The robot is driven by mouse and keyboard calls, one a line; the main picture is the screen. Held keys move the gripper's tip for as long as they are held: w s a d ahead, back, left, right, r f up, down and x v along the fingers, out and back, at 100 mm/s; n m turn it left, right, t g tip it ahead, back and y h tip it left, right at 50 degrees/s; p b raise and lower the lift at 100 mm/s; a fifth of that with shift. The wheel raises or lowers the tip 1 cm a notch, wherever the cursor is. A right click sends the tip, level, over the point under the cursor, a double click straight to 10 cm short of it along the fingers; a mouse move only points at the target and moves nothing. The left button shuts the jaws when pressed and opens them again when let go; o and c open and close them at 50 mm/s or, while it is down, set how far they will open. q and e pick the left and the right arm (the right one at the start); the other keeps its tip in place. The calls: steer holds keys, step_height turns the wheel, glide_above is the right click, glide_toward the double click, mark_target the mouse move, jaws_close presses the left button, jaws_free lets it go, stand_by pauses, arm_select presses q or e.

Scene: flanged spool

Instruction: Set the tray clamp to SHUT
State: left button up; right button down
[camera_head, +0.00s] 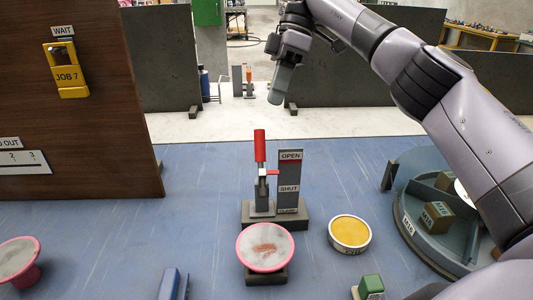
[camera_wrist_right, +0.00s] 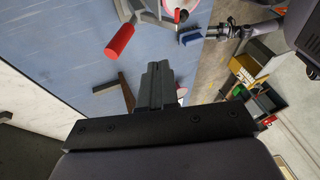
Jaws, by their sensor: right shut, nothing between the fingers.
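The tray clamp (camera_head: 262,190) stands on a grey base in the middle of the blue table. Its red handle (camera_head: 259,146) points straight up, and a small red pointer sits just below the OPEN label (camera_head: 290,156), above the SHUT label (camera_head: 289,188). The handle also shows in the right wrist view (camera_wrist_right: 119,42). My right gripper (camera_head: 276,97) is shut and empty, above and beyond the clamp, apart from the handle. Its closed fingers show in the right wrist view (camera_wrist_right: 158,68). My left gripper (camera_wrist_right: 214,33) appears small in the right wrist view; its jaws are unclear.
A pink-rimmed spool (camera_head: 265,247) sits in front of the clamp. A yellow-filled bowl (camera_head: 349,233) is right of it, and another pink spool (camera_head: 18,260) is at far left. A round compartmented tray (camera_head: 412,228) lies right. A brown panel (camera_head: 95,120) stands left.

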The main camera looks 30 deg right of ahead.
steer(key=b, duration=0.2)
glide_toward(260, 170)
step_height(260, 170, down, 3)
steer(key=w, duration=0.3)
arm_select(q)
steer(key=shift+w+f, duration=0.1)
steer(key=shift+f, duration=1.15)
arm_select(e)
steer(key=shift+s+a+f, duration=0.5)
steer(key=shift+s+f, duration=0.2)
steer(key=shift+s, duration=0.05)
steer(key=shift+s+a+f, duration=0.45)
steer(key=shift+s+f, duration=0.25)
steer(key=shift+s, duration=0.05)
arm_select(q)
steer(key=shift+s+a, duration=0.2)
steer(key=shift+s, duration=0.5)
arm_select(e)
steer(key=shift+s+a+f+t, duration=0.1)
steer(key=shift+s+a+t, duration=0.05)
steer(key=shift+s+t, duration=0.15)
